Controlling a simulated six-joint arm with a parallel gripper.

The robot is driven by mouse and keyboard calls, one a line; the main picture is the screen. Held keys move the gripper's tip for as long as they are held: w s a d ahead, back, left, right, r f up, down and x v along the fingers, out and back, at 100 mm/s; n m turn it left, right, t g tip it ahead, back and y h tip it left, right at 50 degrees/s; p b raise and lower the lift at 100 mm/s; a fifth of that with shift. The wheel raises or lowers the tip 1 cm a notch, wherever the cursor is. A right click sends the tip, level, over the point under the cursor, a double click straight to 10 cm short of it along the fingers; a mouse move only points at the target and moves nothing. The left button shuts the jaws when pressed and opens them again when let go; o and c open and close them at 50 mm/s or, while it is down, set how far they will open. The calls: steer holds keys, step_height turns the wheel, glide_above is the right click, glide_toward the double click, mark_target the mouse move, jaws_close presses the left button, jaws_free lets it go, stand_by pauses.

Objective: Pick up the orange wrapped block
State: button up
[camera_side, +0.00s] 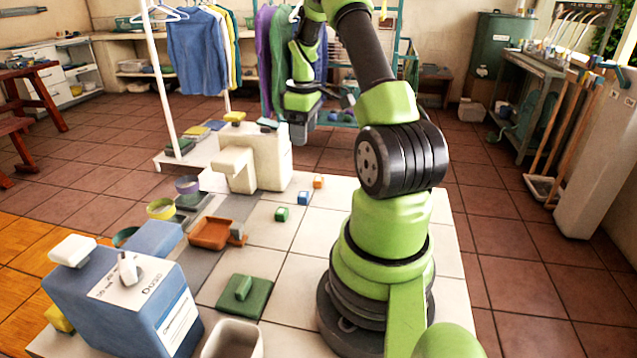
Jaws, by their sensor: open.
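A blue block (303,198) and a green block (281,214) lie near the orange one. Bare tiles surround the blocks.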

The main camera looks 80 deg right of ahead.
step_height(320, 180, down, 3)
steer(key=s+d, duration=0.2)
steer(key=s, duration=0.1)
glide_above(316, 178)
steer(key=f, duration=0.5)
steer(key=shift+s+a, duration=0.25)
steer(key=shift+s, duration=0.05)
steer(key=f, duration=0.5)
steer(key=shift+w+d+f, duration=0.2)
steer(key=shift+w+f, duration=0.05)
steer(key=shift+f, duration=0.05)
steer(key=shift+c, duration=0.3)
steer(key=c, duration=0.9)
